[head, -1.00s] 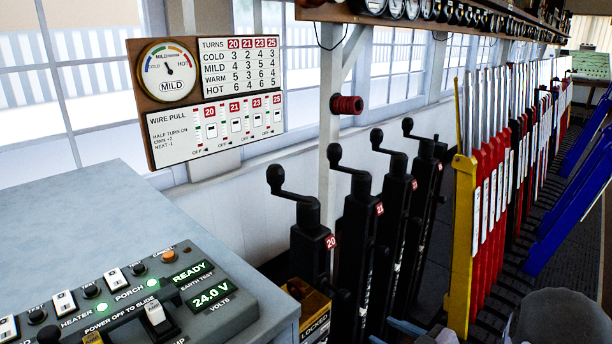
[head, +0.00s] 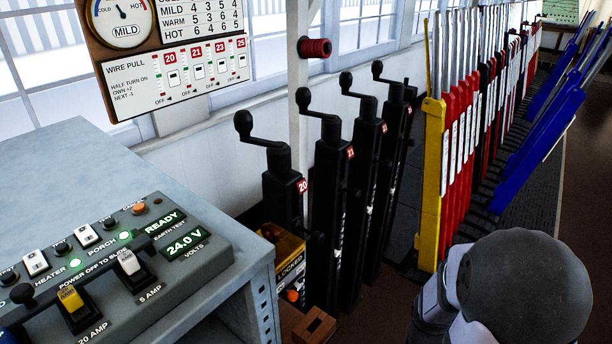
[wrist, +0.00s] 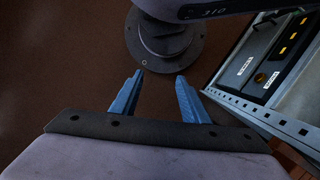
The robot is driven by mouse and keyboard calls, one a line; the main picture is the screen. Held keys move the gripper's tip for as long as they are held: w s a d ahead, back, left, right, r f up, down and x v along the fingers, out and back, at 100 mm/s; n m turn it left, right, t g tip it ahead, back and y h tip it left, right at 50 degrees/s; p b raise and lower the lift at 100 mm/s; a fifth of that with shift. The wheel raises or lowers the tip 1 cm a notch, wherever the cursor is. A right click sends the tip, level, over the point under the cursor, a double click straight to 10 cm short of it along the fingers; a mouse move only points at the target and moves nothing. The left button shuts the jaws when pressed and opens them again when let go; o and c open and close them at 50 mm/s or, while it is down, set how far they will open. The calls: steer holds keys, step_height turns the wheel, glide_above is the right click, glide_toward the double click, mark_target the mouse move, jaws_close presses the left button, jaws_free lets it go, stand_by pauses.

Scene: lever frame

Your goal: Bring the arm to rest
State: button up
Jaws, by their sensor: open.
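My gripper (wrist: 157,97) shows in the wrist view with its two blue fingers apart and nothing between them. It hangs over the brown floor, near the round foot of my own base. In the head view, part of my arm shows at the bottom right as a dark rounded cap with pale links. The gripper's fingers are not seen in that view.
A grey cabinet (head: 75,165) with a control panel (head: 115,262) stands at the left; its metal frame (wrist: 268,118) is right of my gripper. Black crank posts (head: 329,220) stand mid-view, with red levers (head: 459,190) and blue levers (head: 545,135) beyond. Brown floor is clear at right.

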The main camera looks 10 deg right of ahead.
steer(key=w+a+r+n+t, duration=0.35)
steer(key=w+a+r, duration=0.25)
steer(key=a, duration=0.3)
step_height(320, 180, up, 25)
steer(key=p, duration=2.5)
steer(key=shift+d+h, duration=0.4)
